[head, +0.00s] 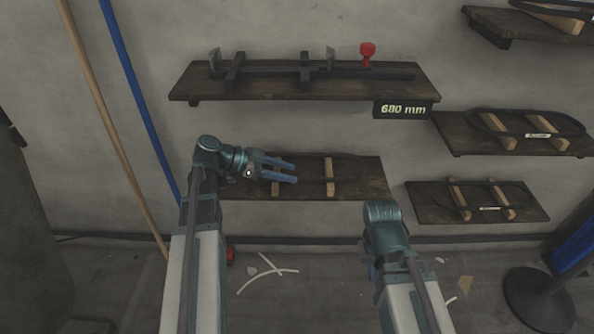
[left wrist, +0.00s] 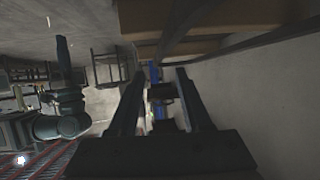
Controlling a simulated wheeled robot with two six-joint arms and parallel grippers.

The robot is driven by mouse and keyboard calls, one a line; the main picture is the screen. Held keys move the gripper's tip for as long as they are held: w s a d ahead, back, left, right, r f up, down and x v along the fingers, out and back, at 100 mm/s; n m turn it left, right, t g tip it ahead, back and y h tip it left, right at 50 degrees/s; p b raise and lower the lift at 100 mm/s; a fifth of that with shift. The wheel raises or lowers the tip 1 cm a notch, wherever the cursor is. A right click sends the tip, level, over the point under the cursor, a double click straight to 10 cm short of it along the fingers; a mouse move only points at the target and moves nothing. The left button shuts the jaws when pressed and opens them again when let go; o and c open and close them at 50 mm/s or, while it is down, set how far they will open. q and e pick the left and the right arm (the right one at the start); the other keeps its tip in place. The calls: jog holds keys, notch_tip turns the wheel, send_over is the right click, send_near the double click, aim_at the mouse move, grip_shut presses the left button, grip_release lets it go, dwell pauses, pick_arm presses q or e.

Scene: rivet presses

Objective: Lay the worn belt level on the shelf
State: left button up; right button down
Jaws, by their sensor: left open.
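A thin dark belt loop (head: 362,169), with no label that I can see, lies on the lower middle shelf (head: 372,190) across two wooden blocks (head: 330,177). My left gripper (head: 294,172) is open at the left part of this belt, fingers pointing right. It hides the belt's left end, and I cannot tell if it touches the belt. In the left wrist view my left gripper's fingers (left wrist: 158,78) are apart with nothing clearly between them; a dark band and pale wood show just above. My right gripper (head: 371,268) is low, mostly hidden by its own arm.
An upper shelf (head: 190,92) holds a dark measuring rail (head: 350,73) with a red knob (head: 367,50), above a "680 mm" sign (head: 403,110). Labelled belts lie on shelves at right (head: 527,135) (head: 488,208). Blue and wooden poles lean at left. Scraps litter the floor.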

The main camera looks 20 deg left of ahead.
pick_arm(q)
jog(key=p+v, duration=0.3)
jog(key=v, duration=0.6)
jog(key=shift+a+r, duration=0.2)
jog(key=shift+a, duration=0.15)
jog(key=shift+s, duration=0.1)
jog(key=s+d+f+n+g+y, duration=0.2)
jog(key=s+d+f+n+y, duration=0.15)
jog(key=d, duration=0.45)
jog(key=s+d+f+n+g+y, duration=0.25)
jog(key=s+d+f+y, duration=0.25)
jog(key=d, duration=0.3)
jog(key=s+d+f+n+g+y, duration=0.1)
jog(key=s+d+f+n+y, duration=0.35)
jog(key=d, duration=0.35)
notch_tip(320, 180, up, 28)
jog(key=p, duration=2.7)
jog(key=shift+f+m, duration=0.15)
jog(key=shift+m, duration=0.2)
